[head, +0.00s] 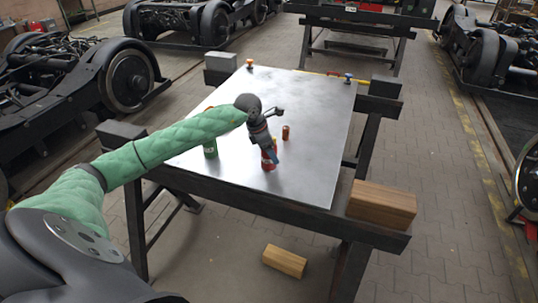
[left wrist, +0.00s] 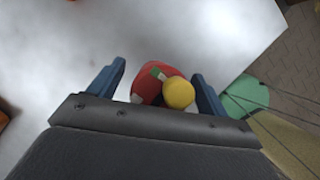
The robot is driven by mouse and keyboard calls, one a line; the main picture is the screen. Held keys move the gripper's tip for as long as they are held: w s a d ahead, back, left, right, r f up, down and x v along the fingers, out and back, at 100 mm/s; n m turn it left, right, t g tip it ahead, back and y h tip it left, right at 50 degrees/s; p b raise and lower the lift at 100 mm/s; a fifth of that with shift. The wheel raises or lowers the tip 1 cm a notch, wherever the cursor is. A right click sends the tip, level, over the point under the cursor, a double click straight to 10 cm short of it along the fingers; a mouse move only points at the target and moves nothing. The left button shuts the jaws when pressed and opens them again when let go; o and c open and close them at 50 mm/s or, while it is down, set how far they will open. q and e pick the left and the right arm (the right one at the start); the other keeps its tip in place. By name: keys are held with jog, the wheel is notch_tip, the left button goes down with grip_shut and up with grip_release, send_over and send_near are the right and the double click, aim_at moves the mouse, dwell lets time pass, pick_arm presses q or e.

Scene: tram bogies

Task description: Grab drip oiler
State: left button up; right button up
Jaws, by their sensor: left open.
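A red container with a yellow cap (left wrist: 180,93) sits between the fingers of my left gripper (left wrist: 160,72) in the left wrist view. In the head view the red container (head: 267,163) stands on the metal tabletop (head: 310,110), partly hidden by my left gripper (head: 272,155). My left gripper is open, its blue fingers on either side of the container. I cannot tell whether they touch it, or whether this is the drip oiler. My right gripper is out of view.
Two small knobbed items, one orange and black (head: 249,63) and one blue and orange (head: 348,77), stand at the table's far edge. Wooden blocks lie at the front right (head: 382,204) and on the floor (head: 285,261). Bogies stand left and right. The tabletop's right side is clear.

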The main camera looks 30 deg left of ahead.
pick_arm(q)
jog(key=c, duration=1.1)
